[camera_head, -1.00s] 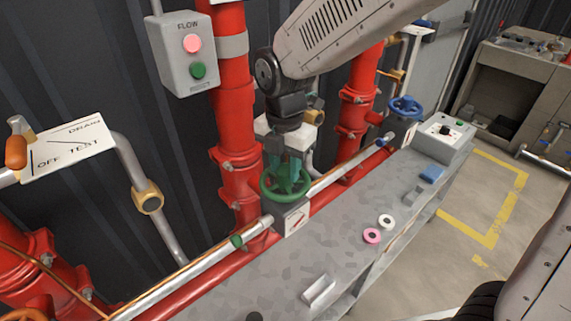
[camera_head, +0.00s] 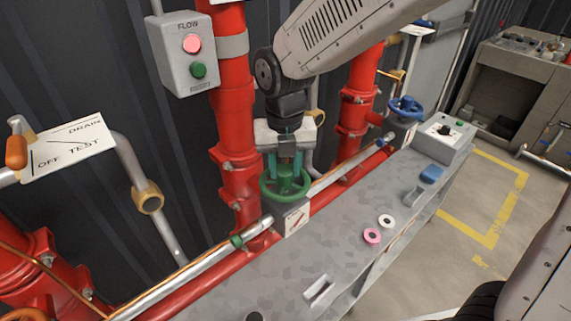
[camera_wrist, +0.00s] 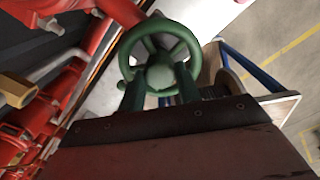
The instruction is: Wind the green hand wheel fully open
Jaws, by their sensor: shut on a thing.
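The green hand wheel (camera_head: 286,186) sits on a grey block with a white label at the back edge of the grey bench, in front of the red pipes. In the wrist view the wheel (camera_wrist: 160,62) shows its rim, spokes and round hub. My gripper (camera_head: 284,172) comes down on the wheel from above. In the wrist view its two green fingers (camera_wrist: 158,92) reach in at the near side of the hub. It is shut on the wheel. The exact contact at the fingertips is partly hidden.
A blue hand wheel (camera_head: 405,107) stands further back to the right, beside a grey control box (camera_head: 443,136). A pink ring (camera_head: 372,236) and a white ring (camera_head: 386,221) lie on the bench (camera_head: 300,262). A grey FLOW button box (camera_head: 184,53) is on the wall.

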